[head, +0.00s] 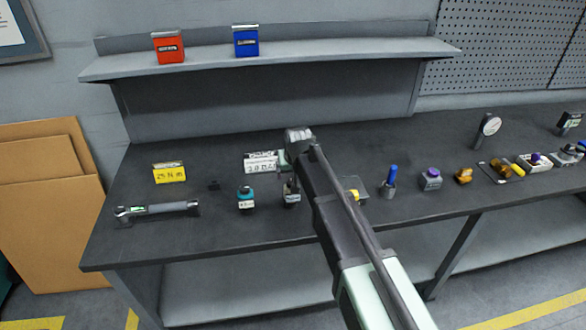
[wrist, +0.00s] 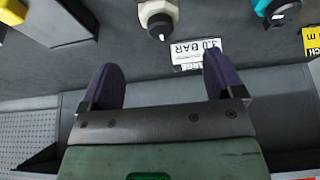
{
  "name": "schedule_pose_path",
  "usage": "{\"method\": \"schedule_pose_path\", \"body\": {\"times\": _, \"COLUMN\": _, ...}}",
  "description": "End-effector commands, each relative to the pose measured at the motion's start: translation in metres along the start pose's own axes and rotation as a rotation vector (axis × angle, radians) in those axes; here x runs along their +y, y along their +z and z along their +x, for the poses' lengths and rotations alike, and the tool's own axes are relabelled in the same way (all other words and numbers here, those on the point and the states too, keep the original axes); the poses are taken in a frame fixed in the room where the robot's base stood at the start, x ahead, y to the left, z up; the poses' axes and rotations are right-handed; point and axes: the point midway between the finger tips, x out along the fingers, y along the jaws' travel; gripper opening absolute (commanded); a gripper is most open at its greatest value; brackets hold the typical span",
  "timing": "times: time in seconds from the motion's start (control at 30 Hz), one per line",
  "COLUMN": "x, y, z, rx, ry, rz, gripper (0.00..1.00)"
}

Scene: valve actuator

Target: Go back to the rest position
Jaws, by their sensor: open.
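My gripper (wrist: 160,78) is open and empty in the wrist view, its two dark purple fingers spread apart above the bench. In the head view my arm reaches over the middle of the workbench (head: 130,240), and its end hides most of the gripper. The card also shows in the head view (head: 262,165), left of my arm's end.
A torque wrench (head: 160,210), a yellow card (head: 169,173) and a teal part (head: 246,198) are on the left. A blue-handled tool (head: 390,183), a purple-topped part (head: 431,180) and a gauge (head: 490,126) stand right. A shelf (head: 330,50) with red and blue boxes is behind.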

Motion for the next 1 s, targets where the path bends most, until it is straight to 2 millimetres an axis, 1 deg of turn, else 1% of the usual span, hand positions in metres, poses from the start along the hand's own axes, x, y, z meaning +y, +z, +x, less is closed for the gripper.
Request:
{"method": "schedule_pose_path", "body": {"times": 0.47, "x": 0.000, "y": 0.000, "z": 0.002, "rx": 0.000, "ry": 0.000, "rz": 0.000, "gripper": 0.87}}
{"method": "schedule_pose_path", "body": {"times": 0.53, "x": 0.000, "y": 0.005, "z": 0.001, "rx": -0.021, "ry": 0.001, "rz": -0.007, "gripper": 0.87}}
{"method": "schedule_pose_path", "body": {"times": 0.57, "x": 0.001, "y": 0.012, "z": 0.000, "rx": -0.045, "ry": 0.001, "rz": -0.012, "gripper": 0.87}}
{"method": "schedule_pose_path", "body": {"times": 0.67, "x": 0.009, "y": 0.065, "z": -0.017, "rx": -0.133, "ry": 0.003, "rz": -0.021, "gripper": 0.87}}
{"method": "schedule_pose_path", "body": {"times": 0.7, "x": 0.021, "y": 0.095, "z": -0.025, "rx": -0.174, "ry": 0.007, "rz": -0.012, "gripper": 0.87}}
{"method": "schedule_pose_path", "body": {"times": 0.77, "x": 0.043, "y": 0.142, "z": -0.040, "rx": -0.238, "ry": 0.014, "rz": 0.013, "gripper": 0.87}}
{"method": "schedule_pose_path", "body": {"times": 0.8, "x": 0.058, "y": 0.175, "z": -0.051, "rx": -0.279, "ry": 0.019, "rz": 0.034, "gripper": 0.87}}
{"method": "schedule_pose_path", "body": {"times": 0.87, "x": 0.080, "y": 0.220, "z": -0.066, "rx": -0.331, "ry": 0.024, "rz": 0.075, "gripper": 0.87}}
{"method": "schedule_pose_path", "body": {"times": 0.9, "x": 0.092, "y": 0.246, "z": -0.074, "rx": -0.360, "ry": 0.027, "rz": 0.102, "gripper": 0.87}}
{"method": "schedule_pose_path", "body": {"times": 1.0, "x": 0.117, "y": 0.295, "z": -0.091, "rx": -0.397, "ry": 0.035, "rz": 0.171, "gripper": 0.87}}
